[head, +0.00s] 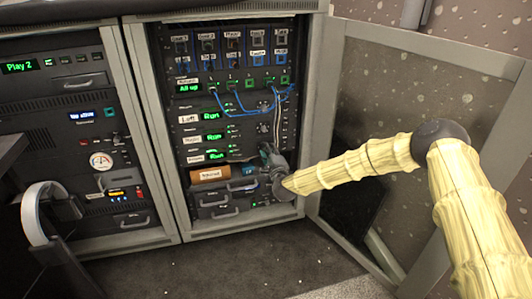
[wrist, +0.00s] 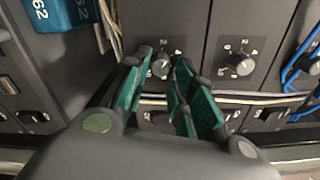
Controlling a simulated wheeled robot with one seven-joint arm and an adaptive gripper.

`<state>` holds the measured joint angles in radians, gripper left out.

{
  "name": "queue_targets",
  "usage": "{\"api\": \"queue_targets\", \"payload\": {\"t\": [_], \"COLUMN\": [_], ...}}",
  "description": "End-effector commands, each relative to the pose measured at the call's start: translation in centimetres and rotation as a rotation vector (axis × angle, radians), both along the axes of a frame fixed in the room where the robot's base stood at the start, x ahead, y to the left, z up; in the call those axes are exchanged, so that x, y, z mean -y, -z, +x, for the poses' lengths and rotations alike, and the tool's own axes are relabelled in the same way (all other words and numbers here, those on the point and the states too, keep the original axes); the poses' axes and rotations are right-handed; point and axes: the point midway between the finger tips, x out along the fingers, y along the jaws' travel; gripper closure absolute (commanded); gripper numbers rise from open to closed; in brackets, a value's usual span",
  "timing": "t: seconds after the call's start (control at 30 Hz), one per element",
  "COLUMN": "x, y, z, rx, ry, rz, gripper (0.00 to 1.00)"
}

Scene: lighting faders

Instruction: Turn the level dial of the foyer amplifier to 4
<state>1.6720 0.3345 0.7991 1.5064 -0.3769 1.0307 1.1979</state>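The amplifiers are stacked in the middle rack, each with a green "Run" display; the small labels are hard to read, and the lowest unit (head: 194,158) is probably the foyer amplifier. My gripper (head: 268,160) is at the right side of this unit and hides its dial in the head view. In the wrist view my gripper (wrist: 163,68) has its teal-padded fingers apart, one on each side of a dark round dial (wrist: 160,67). I cannot tell whether they touch it. The dial's pointer setting is not clear. A second dial (wrist: 241,64) with numbers around it is to the right.
Blue patch cables (head: 250,108) hang above the amplifiers, and pale cables (wrist: 110,22) run close to my fingers. An orange-brown labelled thing (head: 209,174) is below. The open rack door (head: 375,130) stands to the right, behind my arm. A blue tag (wrist: 62,12) is at upper left.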

Motion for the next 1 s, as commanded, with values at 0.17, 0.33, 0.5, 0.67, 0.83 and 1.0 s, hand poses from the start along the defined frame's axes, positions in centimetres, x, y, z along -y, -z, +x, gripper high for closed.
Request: {"api": "queue_targets", "payload": {"t": [0.17, 0.33, 0.5, 0.67, 0.83, 1.0], "x": [-0.64, -0.8, -0.81, -0.75, -0.77, -0.76], "y": [0.0, 0.01, -0.14, -0.31, -0.23, -0.16], "z": [-0.13, -0.2, -0.25, -0.28, -0.3, -0.3], "rx": [-0.001, -0.002, 0.011, 0.047, 0.094, 0.142], "ry": [-0.008, -0.011, -0.012, -0.011, -0.013, -0.012], "rz": [0.001, 0.0, -0.048, -0.18, -0.363, -0.545], "gripper": [0.6, 0.6, 0.6, 0.6, 0.6, 0.6]}}
